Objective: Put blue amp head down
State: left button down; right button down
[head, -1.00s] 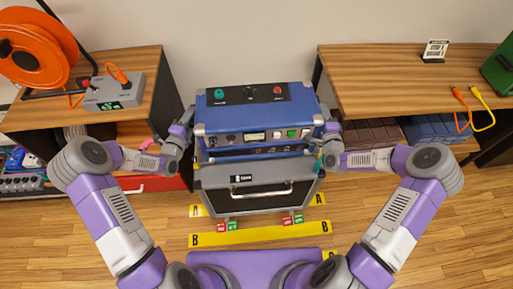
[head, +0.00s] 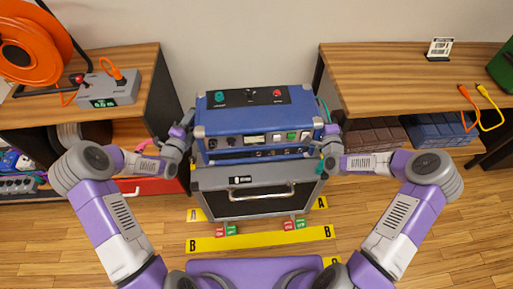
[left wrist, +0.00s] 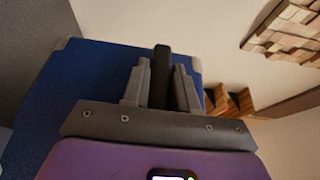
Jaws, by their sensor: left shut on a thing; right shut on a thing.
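The blue amp head (head: 255,121) has grey corners, a black control strip on top and knobs on its front. It is level between my two grippers, above a black-and-grey cabinet (head: 258,199) with a silver handle. I cannot tell whether it touches what is below it. My left gripper (head: 185,140) is at its left side; the left wrist view shows the fingers (left wrist: 160,85) shut on a black handle (left wrist: 161,62) against the blue side. My right gripper (head: 328,150) is shut at its right side, the fingertips partly hidden.
Wooden shelves stand left (head: 95,75) and right (head: 400,80), close beside the arms. An orange cable reel (head: 35,45) and a grey power box (head: 108,88) are on the left one. Yellow floor strips, one marked B (head: 260,239), lie before the cabinet. Floor at right is clear.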

pick_arm(q)
jog(key=shift+w, duration=0.15)
pick_arm(e)
jog(key=shift+w, duration=0.15)
dwell(0.5)
